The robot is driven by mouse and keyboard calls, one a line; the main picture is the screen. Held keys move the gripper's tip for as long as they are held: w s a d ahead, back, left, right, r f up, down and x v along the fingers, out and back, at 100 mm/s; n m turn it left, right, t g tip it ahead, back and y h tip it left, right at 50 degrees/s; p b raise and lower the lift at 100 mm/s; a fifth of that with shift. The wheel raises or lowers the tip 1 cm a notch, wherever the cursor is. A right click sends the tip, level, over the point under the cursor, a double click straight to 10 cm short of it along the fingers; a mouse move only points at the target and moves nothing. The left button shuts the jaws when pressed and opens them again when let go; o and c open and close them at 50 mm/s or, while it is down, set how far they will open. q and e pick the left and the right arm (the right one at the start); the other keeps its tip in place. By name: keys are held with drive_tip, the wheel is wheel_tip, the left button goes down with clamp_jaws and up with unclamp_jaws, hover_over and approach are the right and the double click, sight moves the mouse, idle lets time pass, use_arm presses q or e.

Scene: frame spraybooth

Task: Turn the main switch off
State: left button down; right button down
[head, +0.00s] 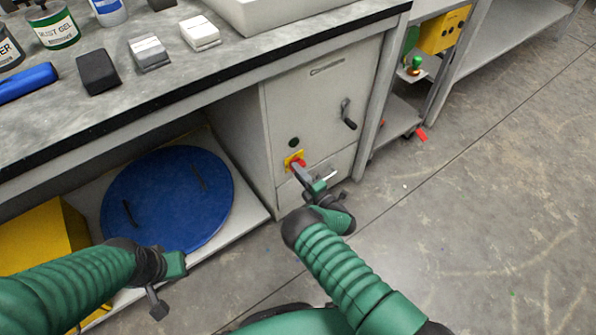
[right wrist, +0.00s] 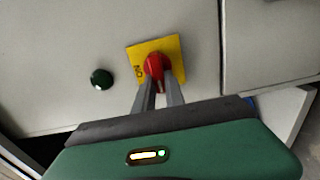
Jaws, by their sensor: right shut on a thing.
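The main switch is a red rotary knob (right wrist: 156,66) on a yellow plate (right wrist: 176,47) fixed to the front of a grey cabinet. The lettering "ON" shows at the plate's left side in the right wrist view. In the head view the yellow plate (head: 289,163) sits low on the cabinet door, and the red knob (head: 299,161) is partly covered by my gripper. My right gripper (right wrist: 159,84) is shut on the knob, one finger on each side of it. My left gripper (head: 155,291) hangs in front of the lower shelf, away from the switch; its fingers show too poorly to judge.
A dark green round button (right wrist: 101,79) is beside the plate. The cabinet (head: 300,100) has a black handle (head: 347,115) and a drawer below. A blue round lid (head: 165,205) lies on the lower shelf. The worktop (head: 130,90) above carries cans and blocks. Open floor is at right.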

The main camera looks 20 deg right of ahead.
drive_tip(key=shift+s+a+f, duration=0.1)
drive_tip(key=shift+s+f, duration=0.1)
drive_tip(key=shift+f, duration=0.15)
drive_tip(key=c, duration=1.6)
unclamp_jaws()
drive_tip(key=shift+o, duration=1)
drive_tip(key=shift+w+r, duration=0.1)
drive_tip(key=shift+r, duration=0.05)
use_arm(q)
drive_tip(key=shift+f, duration=0.15)
